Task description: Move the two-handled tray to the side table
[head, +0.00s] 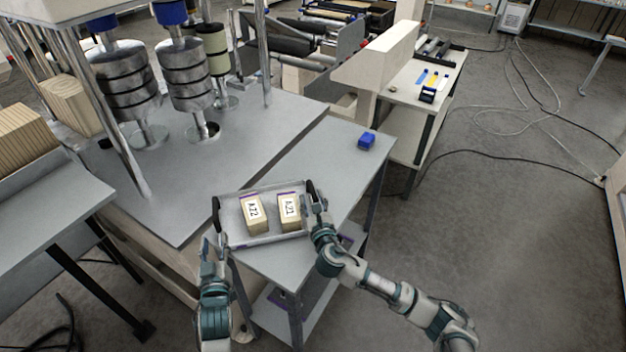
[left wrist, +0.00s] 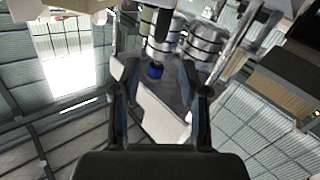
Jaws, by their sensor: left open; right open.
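The grey two-handled tray (head: 264,238) lies on the narrow grey side table (head: 335,160) in the head view, with black handles at its left and right ends. Two tan blocks labelled A22 (head: 254,213) and A21 (head: 289,212) stand in it. My left gripper (head: 208,245) is just left of the tray, below its left handle; whether it touches cannot be told. My right gripper (head: 313,208) is at the right handle and partly hides it. In the left wrist view the left gripper (left wrist: 160,88) has its fingers apart with nothing between them.
A blue object (head: 367,141) sits at the table's far end. A large machine with metal rollers (head: 190,75) stands at the back left, its grey deck beside the table. Another grey table (head: 45,205) is at left. Open floor with cables (head: 490,190) lies at right.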

